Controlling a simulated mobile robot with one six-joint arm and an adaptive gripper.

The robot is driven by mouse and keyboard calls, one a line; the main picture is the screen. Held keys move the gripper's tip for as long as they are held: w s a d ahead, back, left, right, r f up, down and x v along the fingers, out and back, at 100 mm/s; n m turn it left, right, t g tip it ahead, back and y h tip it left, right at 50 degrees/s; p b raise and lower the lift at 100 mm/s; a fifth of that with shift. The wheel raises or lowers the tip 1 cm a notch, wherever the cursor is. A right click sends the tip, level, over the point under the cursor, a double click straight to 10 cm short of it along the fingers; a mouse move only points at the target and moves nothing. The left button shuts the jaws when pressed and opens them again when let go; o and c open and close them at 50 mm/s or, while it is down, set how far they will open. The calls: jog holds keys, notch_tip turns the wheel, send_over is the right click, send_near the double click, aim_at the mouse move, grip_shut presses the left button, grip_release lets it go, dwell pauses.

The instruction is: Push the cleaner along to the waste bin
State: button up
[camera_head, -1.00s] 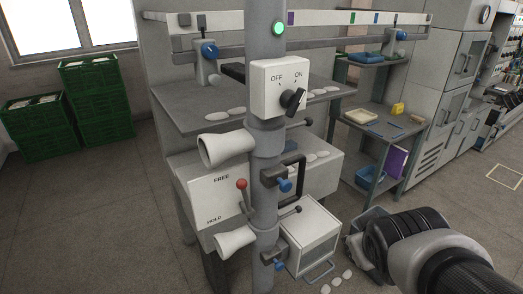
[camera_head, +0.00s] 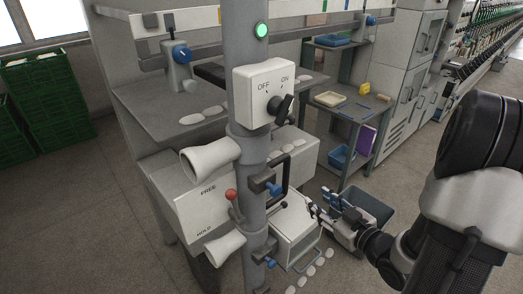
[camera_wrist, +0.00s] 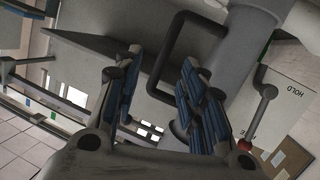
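The cleaner is a grey upright trunk (camera_head: 246,165) with two white nozzles and a lit green lamp. Its OFF/ON switch (camera_head: 281,106) appears turned toward ON. The red-knobbed lever (camera_head: 231,194) stands near FREE on the FREE/HOLD plate. A black U-shaped handle (camera_head: 286,172) sticks out from the trunk; it also shows in the wrist view (camera_wrist: 164,62). My gripper (camera_head: 326,205) is open and empty, right of the handle. In the wrist view my gripper (camera_wrist: 159,66) has the handle beyond and between its fingertips, seemingly apart. The waste bin is probably the blue-grey bin (camera_head: 382,207), partly hidden behind my gripper.
A white box (camera_head: 297,228) hangs low on the trunk. White oval pieces (camera_head: 313,272) lie on the floor. A machine with a grey shelf (camera_head: 150,107) stands behind. A shelf rack (camera_head: 345,118) stands at back right, green crates (camera_head: 38,103) at left. The left floor is clear.

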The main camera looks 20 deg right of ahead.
aim_at(289, 169)
jog(key=w+a+t, duration=0.1)
jog(key=w, duration=0.4)
jog(key=w+a+r+m, duration=0.1)
jog(key=w, duration=0.4)
jog(key=w+a+r+t+y, duration=0.1)
jog(key=w, duration=0.4)
jog(key=shift+a+m+t+b, duration=0.3)
jog(key=shift+b, duration=0.1)
jog(key=shift+c, duration=0.2)
grip_shut()
